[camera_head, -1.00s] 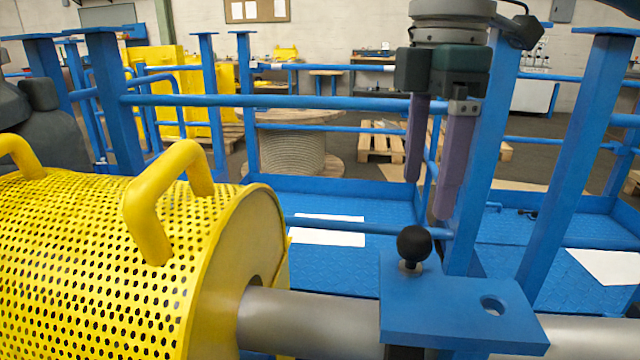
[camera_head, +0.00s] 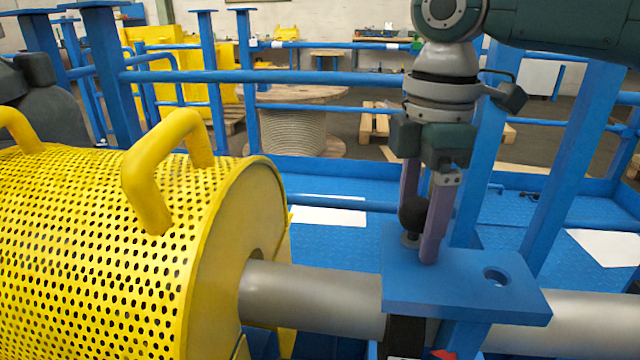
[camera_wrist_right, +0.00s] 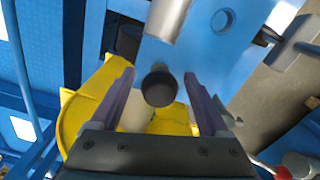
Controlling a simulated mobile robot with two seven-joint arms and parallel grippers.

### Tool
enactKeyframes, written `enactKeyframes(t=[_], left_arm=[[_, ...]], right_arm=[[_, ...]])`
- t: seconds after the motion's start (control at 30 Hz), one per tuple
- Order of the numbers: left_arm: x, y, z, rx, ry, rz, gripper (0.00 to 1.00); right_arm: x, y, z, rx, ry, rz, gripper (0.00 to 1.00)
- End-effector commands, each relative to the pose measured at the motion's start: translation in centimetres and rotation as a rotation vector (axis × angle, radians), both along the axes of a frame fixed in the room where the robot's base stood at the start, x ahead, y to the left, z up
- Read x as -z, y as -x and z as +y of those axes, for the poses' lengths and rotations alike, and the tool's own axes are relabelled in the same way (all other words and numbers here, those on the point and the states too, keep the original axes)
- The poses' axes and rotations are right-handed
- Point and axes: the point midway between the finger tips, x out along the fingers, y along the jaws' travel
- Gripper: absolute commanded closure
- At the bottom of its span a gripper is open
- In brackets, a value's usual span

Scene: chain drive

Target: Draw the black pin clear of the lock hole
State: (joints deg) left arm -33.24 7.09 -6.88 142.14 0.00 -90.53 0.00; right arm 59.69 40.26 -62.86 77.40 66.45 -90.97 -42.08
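The black pin (camera_head: 412,214) shows as a round black knob on a short grey neck. It stands upright at the left part of a blue plate (camera_head: 450,290), its lower part hidden by the plate. My right gripper (camera_head: 418,235) points down with its two purple fingers around the knob, one in front and one partly hidden behind it. In the right wrist view the knob (camera_wrist_right: 158,86) lies between the fingers with a gap on each side, so the gripper is open. A round empty hole (camera_head: 496,277) is in the plate's right part. My left gripper is not in view.
A grey shaft (camera_head: 315,297) runs beneath the plate. A perforated yellow guard (camera_head: 90,250) with handles (camera_head: 150,180) fills the left. Blue posts (camera_head: 575,150) and rails (camera_head: 300,78) stand behind. A cable spool (camera_head: 300,125) lies farther back.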

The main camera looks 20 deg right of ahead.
Motion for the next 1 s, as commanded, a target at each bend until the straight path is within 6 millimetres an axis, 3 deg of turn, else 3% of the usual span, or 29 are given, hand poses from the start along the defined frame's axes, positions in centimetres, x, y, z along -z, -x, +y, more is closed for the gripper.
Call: enactKeyframes(t=[0.07,0.67,1.0], left_arm=[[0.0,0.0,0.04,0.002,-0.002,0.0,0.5],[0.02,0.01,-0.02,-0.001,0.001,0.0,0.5],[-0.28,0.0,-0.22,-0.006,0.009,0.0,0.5]], right_arm=[[-0.01,0.01,0.01,0.0,0.0,0.0,0.31],[-0.03,0.01,0.0,0.0,0.0,0.0,0.99],[-0.28,0.01,0.0,0.0,0.0,0.0,1.0]])
